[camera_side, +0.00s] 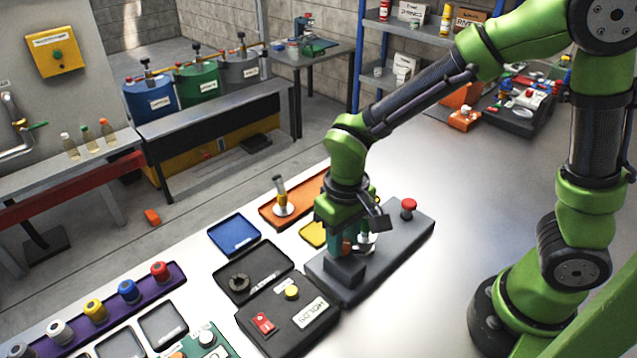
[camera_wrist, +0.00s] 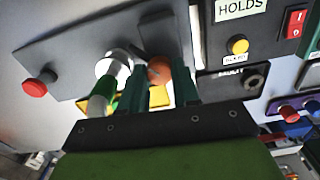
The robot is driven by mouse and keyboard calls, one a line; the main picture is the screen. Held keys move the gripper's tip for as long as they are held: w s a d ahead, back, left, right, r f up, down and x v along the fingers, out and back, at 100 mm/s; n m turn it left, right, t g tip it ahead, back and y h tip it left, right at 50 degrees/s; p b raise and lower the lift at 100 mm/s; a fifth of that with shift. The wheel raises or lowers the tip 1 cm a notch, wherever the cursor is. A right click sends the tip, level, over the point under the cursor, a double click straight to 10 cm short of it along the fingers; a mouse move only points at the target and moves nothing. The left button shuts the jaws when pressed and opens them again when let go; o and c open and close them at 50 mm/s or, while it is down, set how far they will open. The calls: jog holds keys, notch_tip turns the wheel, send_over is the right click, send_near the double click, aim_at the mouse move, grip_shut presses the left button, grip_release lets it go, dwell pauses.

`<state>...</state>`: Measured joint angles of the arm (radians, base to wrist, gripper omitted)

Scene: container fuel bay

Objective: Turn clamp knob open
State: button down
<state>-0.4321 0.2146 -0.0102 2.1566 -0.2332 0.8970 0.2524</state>
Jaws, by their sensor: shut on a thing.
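The clamp fixture is a long dark grey block (camera_side: 335,289) on the light bench in the side view; it also shows in the wrist view (camera_wrist: 65,48). An orange knob (camera_wrist: 181,82) on it sits between the green fingers of my gripper (camera_wrist: 160,75), which is shut on it. In the side view my gripper (camera_side: 346,238) points down over the block and mostly hides the knob. A silvery round part (camera_wrist: 113,66) with a green and white piece below it stands beside the fingers. The knob's turn angle cannot be told.
A red button (camera_side: 408,204) rises at the block's far end. A black box labelled HOLDS (camera_side: 309,314) with a yellow button stands close by. A blue tray (camera_side: 234,235), orange tray (camera_side: 302,205) and purple rack (camera_side: 140,298) lie nearby.

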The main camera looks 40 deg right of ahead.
jog(key=m, duration=0.4)
jog(key=shift+f, duration=0.1)
jog(key=shift+m, duration=2.2)
jog(key=c, duration=0.8)
grip_release()
notch_tip(320, 180, up, 17)
